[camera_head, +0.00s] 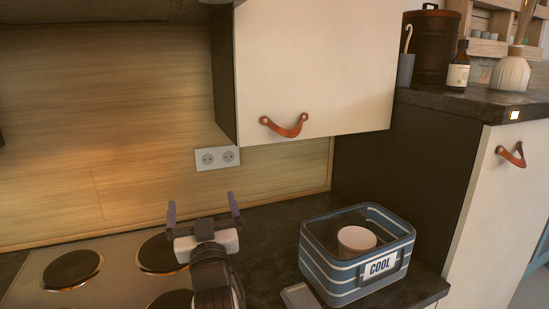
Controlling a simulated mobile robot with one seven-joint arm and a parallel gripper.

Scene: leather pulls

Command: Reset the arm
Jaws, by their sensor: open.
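My gripper (203,207) is in the lower middle of the head view, with its two purple-grey fingers spread apart and pointing up. It is open and nothing is between the fingers. It is in front of the wooden back wall, by the right side of the stove. My arm runs down from it and out of the bottom of the picture.
A blue striped bin (334,285) labelled COOL stands on the dark counter (272,233) right of my gripper, with a pinkish bowl (356,239) inside. A hob (110,268) lies left. A white cabinet (310,70) with a leather pull (285,130) hangs above.

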